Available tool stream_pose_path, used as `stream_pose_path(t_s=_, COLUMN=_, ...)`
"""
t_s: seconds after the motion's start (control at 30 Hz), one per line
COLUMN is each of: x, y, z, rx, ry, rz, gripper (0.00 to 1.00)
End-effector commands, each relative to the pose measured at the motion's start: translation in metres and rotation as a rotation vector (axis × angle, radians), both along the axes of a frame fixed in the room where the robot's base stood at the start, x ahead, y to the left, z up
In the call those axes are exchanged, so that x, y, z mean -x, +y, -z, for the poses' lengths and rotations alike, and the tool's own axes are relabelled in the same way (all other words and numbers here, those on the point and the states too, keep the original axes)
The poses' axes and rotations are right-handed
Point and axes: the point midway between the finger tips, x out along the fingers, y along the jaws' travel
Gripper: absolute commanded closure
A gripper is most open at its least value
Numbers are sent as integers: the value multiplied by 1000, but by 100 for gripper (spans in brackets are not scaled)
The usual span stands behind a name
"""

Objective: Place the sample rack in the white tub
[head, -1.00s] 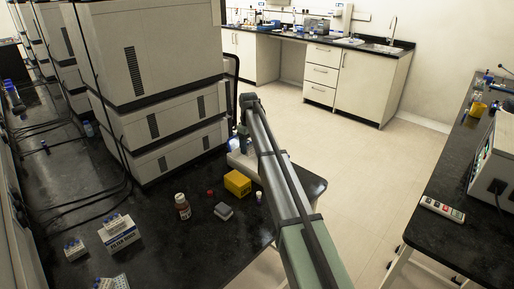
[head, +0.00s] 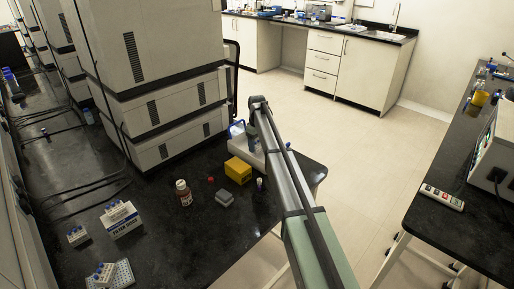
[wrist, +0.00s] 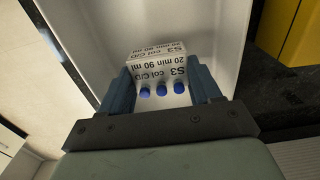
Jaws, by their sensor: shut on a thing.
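The sample rack (wrist: 158,66) is a small white block with printed labels reading "S3" and "20 min 90 ml" and three blue caps. My gripper (wrist: 160,88) is shut on it, with one dark blue finger at each side. In the wrist view the rack is within the walls of the white tub (wrist: 85,25). I cannot tell whether its bottom touches the tub floor. In the head view the white tub (head: 240,146) stands near the far right corner of the black bench, partly hidden by my arm. The held rack is hard to make out there.
A yellow box (head: 238,170) stands just in front of the tub. A brown bottle (head: 184,194), a grey block (head: 225,197) and a small vial (head: 260,185) are nearby. More small racks stand at the left, one on a white box (head: 122,220). Large stacked instruments (head: 150,60) rise behind.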

Motion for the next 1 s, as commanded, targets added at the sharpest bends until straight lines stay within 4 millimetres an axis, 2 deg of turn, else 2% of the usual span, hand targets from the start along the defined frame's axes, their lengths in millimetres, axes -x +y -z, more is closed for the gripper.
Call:
stream_pose_path(t_s=0.13, x=0, y=0, z=17, rx=0, ry=1, rz=0, gripper=68)
stream_pose_path(t_s=0.57, x=0, y=0, z=22, rx=0, ry=0, rz=0, gripper=68)
stream_pose_path(t_s=0.6, x=0, y=0, z=21, rx=0, ry=0, rz=0, gripper=33)
stream_pose_path(t_s=0.83, x=0, y=0, z=21, rx=0, ry=0, rz=0, gripper=12)
stream_pose_path(t_s=1.0, x=0, y=0, z=21, rx=0, ry=0, rz=0, gripper=12)
